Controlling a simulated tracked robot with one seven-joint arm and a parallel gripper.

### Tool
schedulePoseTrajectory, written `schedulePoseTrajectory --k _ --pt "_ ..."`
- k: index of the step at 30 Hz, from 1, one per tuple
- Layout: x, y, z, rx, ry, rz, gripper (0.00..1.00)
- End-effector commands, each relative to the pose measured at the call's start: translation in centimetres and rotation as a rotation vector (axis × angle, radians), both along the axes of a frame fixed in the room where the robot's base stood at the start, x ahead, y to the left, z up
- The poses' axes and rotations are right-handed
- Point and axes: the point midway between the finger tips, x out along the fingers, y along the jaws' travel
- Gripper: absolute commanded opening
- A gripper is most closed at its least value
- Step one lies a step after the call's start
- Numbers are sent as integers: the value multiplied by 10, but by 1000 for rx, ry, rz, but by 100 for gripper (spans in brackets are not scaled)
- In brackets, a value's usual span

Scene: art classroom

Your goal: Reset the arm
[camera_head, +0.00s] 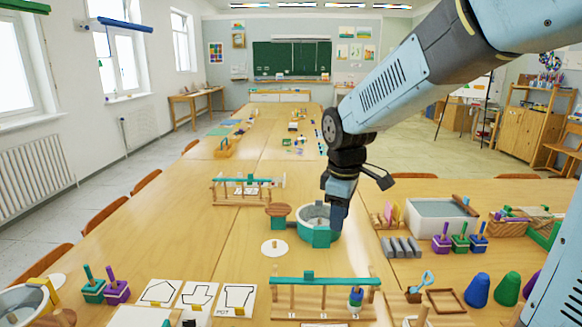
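My arm reaches in from the upper right and bends down over the middle of the long wooden table (250,220). My gripper (337,228) points down at the end of the arm. It overlaps the right side of a round teal tub with a pale rim (313,236) in the picture. I cannot tell whether it touches the tub or is above or in front of it. Its fingers are too small and hidden to show whether they are open or shut, or whether they hold anything.
A teal-topped wooden rack (325,281) stands nearer, another rack (241,181) farther back. Right of my gripper are a grey-white bin (432,219), grey blocks (401,247) and several coloured pegged blocks (461,243). The table's left middle is mostly clear.

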Motion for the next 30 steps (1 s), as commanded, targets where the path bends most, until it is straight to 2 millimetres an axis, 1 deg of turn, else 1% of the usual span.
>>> schedulePoseTrajectory --k 1,6,15,24,30 --pt "-6 -8 8 6 -20 -49 38" --pt "-26 -31 27 36 -76 -218 38" --pt "-66 -67 55 110 -169 -510 38" --pt "-110 -99 72 214 -255 -794 38" --pt "-138 -114 77 293 -299 -962 38"
